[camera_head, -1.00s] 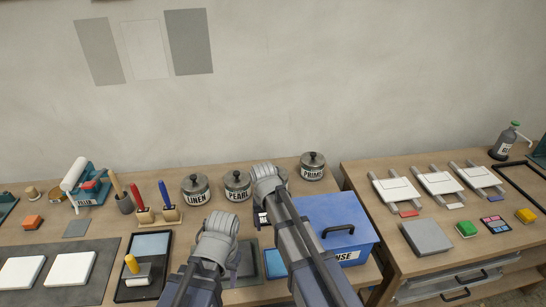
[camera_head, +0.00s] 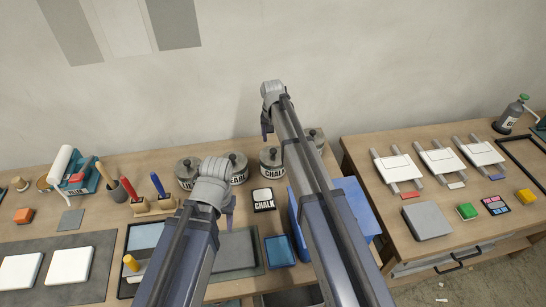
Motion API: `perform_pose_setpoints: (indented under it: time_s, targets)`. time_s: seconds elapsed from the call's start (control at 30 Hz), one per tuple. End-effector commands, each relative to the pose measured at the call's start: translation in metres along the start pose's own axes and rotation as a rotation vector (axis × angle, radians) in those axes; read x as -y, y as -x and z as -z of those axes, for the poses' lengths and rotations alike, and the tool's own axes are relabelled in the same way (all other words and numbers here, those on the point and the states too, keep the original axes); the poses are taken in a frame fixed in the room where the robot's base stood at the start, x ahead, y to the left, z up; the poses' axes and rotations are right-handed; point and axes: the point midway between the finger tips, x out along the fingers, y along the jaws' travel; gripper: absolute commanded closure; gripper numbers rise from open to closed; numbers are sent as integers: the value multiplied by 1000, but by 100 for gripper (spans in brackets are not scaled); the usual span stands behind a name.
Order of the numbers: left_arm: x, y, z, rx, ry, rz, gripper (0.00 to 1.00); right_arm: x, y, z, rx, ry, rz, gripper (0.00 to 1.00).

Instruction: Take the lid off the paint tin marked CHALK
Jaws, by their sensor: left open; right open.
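The tin marked CHALK (camera_head: 271,168) stands upright at the back of the left bench, with its grey knobbed lid (camera_head: 271,154) on it. My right arm passes close along its right side in the picture. My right gripper (camera_head: 266,127) shows above the tin, against the wall, apart from the lid; it is open and holds nothing visible.
The LINEN tin (camera_head: 185,172) stands left of PEARL, partly covered by my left wrist. Another tin (camera_head: 317,138) is half hidden behind my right arm. A blue box (camera_head: 355,205) stands at the bench's right end. A blue pad (camera_head: 279,251) lies in front.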

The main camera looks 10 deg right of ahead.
Motion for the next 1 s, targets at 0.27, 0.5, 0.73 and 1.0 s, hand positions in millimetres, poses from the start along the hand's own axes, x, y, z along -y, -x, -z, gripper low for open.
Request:
perform_pose_setpoints:
  time_s: [0.27,0.5,0.73,1.0]
  targets:
    - [-1,-13,1,0,-3,1,50,0,-13,0,0,1,0,29]
    - [-3,-30,2,0,-4,1,50,3,-31,-1,0,1,0,29]
    - [-6,-59,4,0,-3,1,50,5,-60,-1,0,0,0,29]
    - [-6,-63,4,0,-2,1,50,5,-64,-1,0,1,0,29]
